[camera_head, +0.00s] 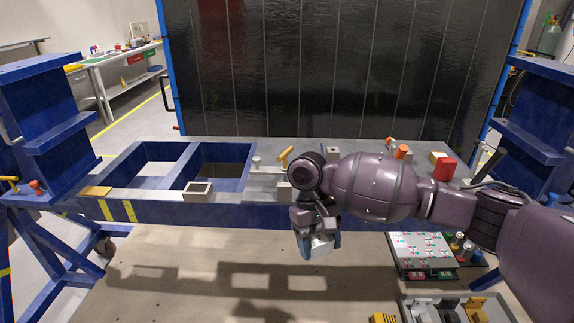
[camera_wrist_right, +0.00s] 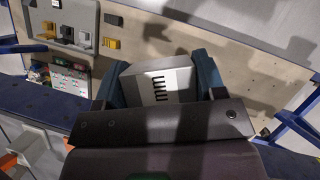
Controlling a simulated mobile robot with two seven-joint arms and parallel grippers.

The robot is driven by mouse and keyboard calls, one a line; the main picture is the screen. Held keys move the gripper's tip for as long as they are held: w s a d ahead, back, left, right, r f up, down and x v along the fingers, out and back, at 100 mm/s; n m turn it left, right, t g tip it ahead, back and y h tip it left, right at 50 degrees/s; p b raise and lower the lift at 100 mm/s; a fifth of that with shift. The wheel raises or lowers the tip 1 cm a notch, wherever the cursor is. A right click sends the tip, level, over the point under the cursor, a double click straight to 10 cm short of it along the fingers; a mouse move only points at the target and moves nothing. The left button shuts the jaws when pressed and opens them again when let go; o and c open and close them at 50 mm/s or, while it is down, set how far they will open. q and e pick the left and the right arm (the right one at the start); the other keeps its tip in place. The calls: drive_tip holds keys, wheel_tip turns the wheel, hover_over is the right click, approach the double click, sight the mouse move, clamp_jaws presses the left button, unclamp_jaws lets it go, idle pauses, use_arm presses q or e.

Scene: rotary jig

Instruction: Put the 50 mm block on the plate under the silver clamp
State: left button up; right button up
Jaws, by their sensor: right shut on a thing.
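A silver clamp part (camera_head: 256,163) stands on the grey jig top, left of my right arm and beside a yellow-handled clamp (camera_head: 285,157). The plate under the silver clamp is too small to make out. My left gripper is not in view.
The blue jig frame (camera_head: 150,210) has a small open grey box (camera_head: 198,190) on its front edge. My right arm hides part of the jig top. An orange part (camera_head: 402,151) and a red block (camera_head: 445,168) are to the right. A parts board (camera_head: 422,248) and grey tray (camera_head: 490,300) lie lower right.

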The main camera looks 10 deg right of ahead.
drive_tip(key=w+a+r+n+t+h, duration=0.2)
drive_tip(key=w+a+r+n, duration=0.4)
drive_tip(key=w+a+r, duration=0.2)
drive_tip(key=w+a+r+n+t+h, duration=0.2)
drive_tip(key=w+a+r+n, duration=0.4)
drive_tip(key=w+r, duration=0.6)
drive_tip(key=shift+w+a+r+n+h, duration=0.35)
drive_tip(key=shift+a+r, duration=0.2)
drive_tip(key=shift+a, duration=0.3)
